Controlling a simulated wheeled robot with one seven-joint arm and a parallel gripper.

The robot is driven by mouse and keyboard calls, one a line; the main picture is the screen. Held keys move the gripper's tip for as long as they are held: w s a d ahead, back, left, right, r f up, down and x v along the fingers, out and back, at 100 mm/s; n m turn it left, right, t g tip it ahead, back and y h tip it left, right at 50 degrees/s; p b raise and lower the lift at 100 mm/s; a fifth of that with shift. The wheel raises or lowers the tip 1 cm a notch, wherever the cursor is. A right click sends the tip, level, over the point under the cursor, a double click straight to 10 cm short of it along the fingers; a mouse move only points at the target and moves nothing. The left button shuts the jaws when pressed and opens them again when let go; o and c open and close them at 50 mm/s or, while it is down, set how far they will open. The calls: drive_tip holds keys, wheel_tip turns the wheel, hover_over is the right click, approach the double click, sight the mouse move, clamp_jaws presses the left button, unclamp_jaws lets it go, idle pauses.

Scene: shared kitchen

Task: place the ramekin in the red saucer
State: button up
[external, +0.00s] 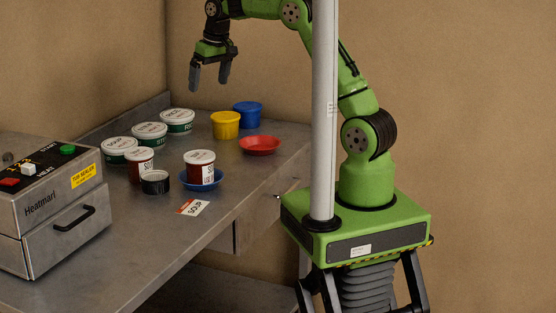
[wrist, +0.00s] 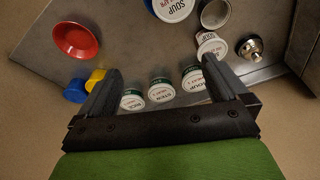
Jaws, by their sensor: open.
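The ramekin, which I take to be the small dark round cup (external: 155,182), stands upright on the metal counter beside a soup tub. It also shows at the top of the wrist view (wrist: 214,14). The red saucer (external: 260,146) lies near the counter's right edge and looks empty; in the wrist view it is at the upper left (wrist: 76,38). My gripper (external: 209,80) hangs open and empty, high above the back of the counter. In the wrist view its fingers (wrist: 161,68) are spread with nothing held between them.
A soup tub (external: 200,165) sits on a blue saucer (external: 214,180). Another soup tub (external: 139,167) and several green-labelled tubs (external: 149,134) stand behind the ramekin. Yellow (external: 225,125) and blue (external: 248,115) cups stand behind the red saucer. A heating machine (external: 50,205) is at left.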

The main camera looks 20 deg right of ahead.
drive_tip(key=s+d+r+m+t, duration=0.1)
drive_tip(key=s+d+r, duration=0.2)
drive_tip(key=d, duration=0.3)
drive_tip(key=s+d+r+m, duration=0.1)
drive_tip(key=s+d+r, duration=0.25)
drive_tip(key=d, duration=0.25)
drive_tip(key=s+d+f+m+t, duration=0.1)
drive_tip(key=s+d+m+t, duration=0.1)
drive_tip(key=s+d, duration=0.9)
drive_tip(key=s, duration=0.3)
drive_tip(key=shift+s+h, duration=0.15)
drive_tip(key=shift+h, duration=0.15)
drive_tip(key=shift+m+h, duration=0.3)
drive_tip(key=shift+m, duration=0.2)
drive_tip(key=s+f, duration=0.1)
drive_tip(key=s, duration=0.1)
drive_tip(key=s+d+f, duration=0.1)
drive_tip(key=s, duration=0.1)
drive_tip(key=s+d+f, duration=0.1)
drive_tip(key=s, duration=0.1)
drive_tip(key=shift+f, duration=0.3)
drive_tip(key=shift+c, duration=0.8)
drive_tip(key=shift+w, duration=0.15)
